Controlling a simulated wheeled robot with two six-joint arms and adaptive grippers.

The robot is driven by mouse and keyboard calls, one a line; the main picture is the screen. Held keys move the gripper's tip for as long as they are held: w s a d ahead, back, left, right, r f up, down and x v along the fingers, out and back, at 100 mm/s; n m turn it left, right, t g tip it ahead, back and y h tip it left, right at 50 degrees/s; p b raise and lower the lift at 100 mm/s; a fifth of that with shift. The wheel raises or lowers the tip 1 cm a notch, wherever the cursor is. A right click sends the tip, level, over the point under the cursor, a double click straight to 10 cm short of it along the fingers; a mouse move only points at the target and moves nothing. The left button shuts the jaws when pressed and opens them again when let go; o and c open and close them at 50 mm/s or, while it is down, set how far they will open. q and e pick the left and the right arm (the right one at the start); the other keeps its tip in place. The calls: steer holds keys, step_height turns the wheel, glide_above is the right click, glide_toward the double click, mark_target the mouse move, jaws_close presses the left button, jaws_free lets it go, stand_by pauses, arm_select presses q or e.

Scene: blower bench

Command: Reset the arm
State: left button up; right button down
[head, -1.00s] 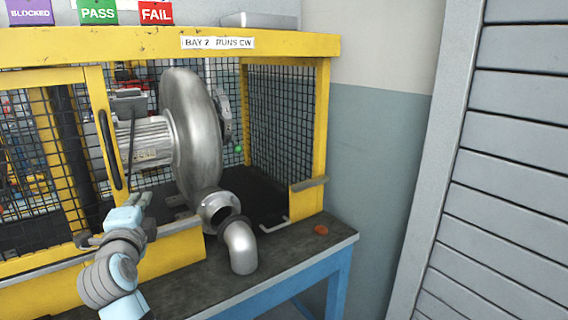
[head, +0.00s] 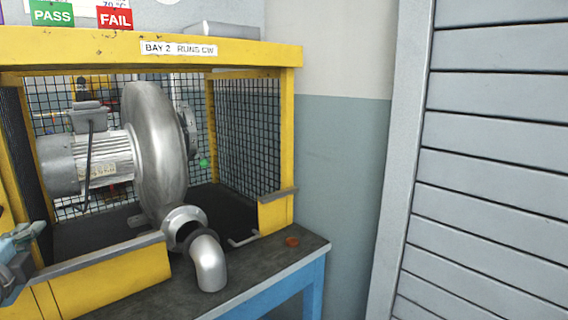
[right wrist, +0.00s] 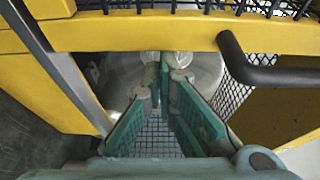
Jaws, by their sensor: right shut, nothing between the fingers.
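My right gripper (head: 14,250) shows only in part at the left edge of the head view, in front of the yellow cage. In the right wrist view its teal finger pads (right wrist: 163,82) meet with nothing between them. A yellow frame bar (right wrist: 150,33) crosses close by, and a dark bent handle (right wrist: 262,72) is to the right of the fingers, apart from them. The metal blower (head: 158,150) with its grey motor (head: 92,165) sits inside the cage. My left gripper is out of view.
The cage frame (head: 200,52) stands on a dark bench top (head: 262,262) with blue legs. A pipe elbow (head: 209,262) sticks out at the front. A small orange-red disc (head: 292,242) lies near the bench corner. A grey slatted panel (head: 495,190) fills the right side.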

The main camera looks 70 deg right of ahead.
steer(key=r, duration=0.9)
steer(key=shift+s+r, duration=0.2)
steer(key=shift+r, duration=0.15)
steer(key=shift+w+d+r, duration=0.1)
steer(key=shift+r, duration=0.25)
